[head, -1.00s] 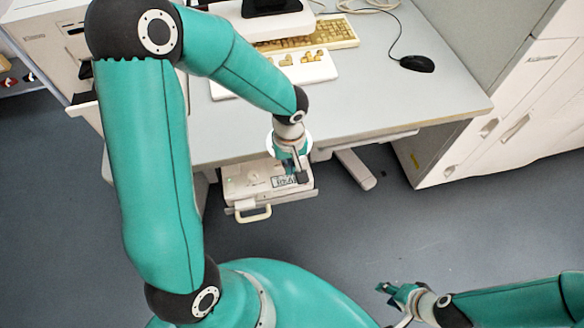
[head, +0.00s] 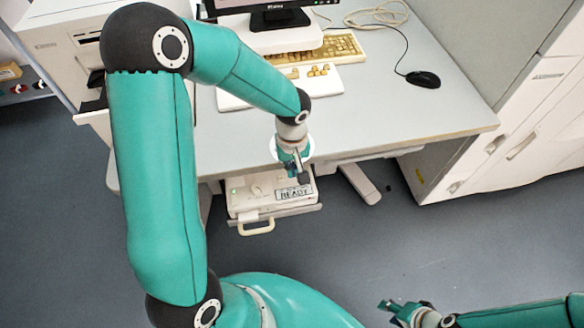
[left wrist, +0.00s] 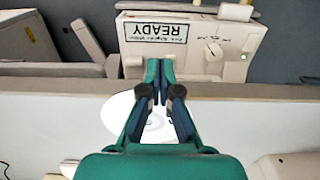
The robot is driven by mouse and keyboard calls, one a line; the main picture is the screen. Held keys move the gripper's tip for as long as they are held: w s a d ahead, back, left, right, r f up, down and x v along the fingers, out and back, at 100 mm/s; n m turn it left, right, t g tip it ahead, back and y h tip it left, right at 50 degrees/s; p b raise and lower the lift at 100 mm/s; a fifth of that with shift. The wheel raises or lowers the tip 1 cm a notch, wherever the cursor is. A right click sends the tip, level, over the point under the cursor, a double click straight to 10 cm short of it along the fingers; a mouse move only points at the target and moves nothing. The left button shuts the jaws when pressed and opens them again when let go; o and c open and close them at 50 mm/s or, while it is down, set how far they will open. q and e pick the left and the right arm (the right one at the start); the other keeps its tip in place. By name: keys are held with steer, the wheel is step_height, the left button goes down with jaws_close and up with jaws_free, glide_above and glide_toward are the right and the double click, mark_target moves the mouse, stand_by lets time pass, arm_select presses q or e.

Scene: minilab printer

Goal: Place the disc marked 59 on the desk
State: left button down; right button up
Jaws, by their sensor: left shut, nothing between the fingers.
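A white disc (head: 275,149) lies at the front edge of the grey desk (head: 400,118), partly hidden behind my left gripper (head: 299,177). In the left wrist view the disc (left wrist: 117,113) shows on the desk, beside and below the fingers. The number on it cannot be read. My left gripper (left wrist: 160,72) is shut and empty, its fingertips pointing past the desk edge. My right gripper (head: 388,306) is low at the right, away from the desk; its fingers are too small to judge.
A pale machine with a READY label (head: 293,192) and a handle (head: 257,228) stands below the desk front. A keyboard (head: 340,47), a white tray with small yellowish pieces (head: 245,98), a monitor (head: 262,14) and a black mouse (head: 423,79) are on the desk.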

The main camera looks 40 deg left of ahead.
arm_select(q)
step_height(320, 180, up, 10)
steer(key=s+d, duration=0.3)
steer(key=s+d+f+m+g+h+p, duration=0.2)
steer(key=s+d+f+p, duration=0.1)
steer(key=s+d+f, duration=0.5)
steer(key=s+d+f+m+g+h+p, duration=0.1)
steer(key=s+d+f+g+h+p, duration=0.2)
steer(key=s+f, duration=0.45)
steer(key=w+d+f+m+t+y, duration=0.1)
steer(key=w+f+m+t, duration=0.3)
steer(key=w, duration=0.3)
steer(key=shift+f+m+t, duration=0.4)
steer(key=shift+t, duration=0.4)
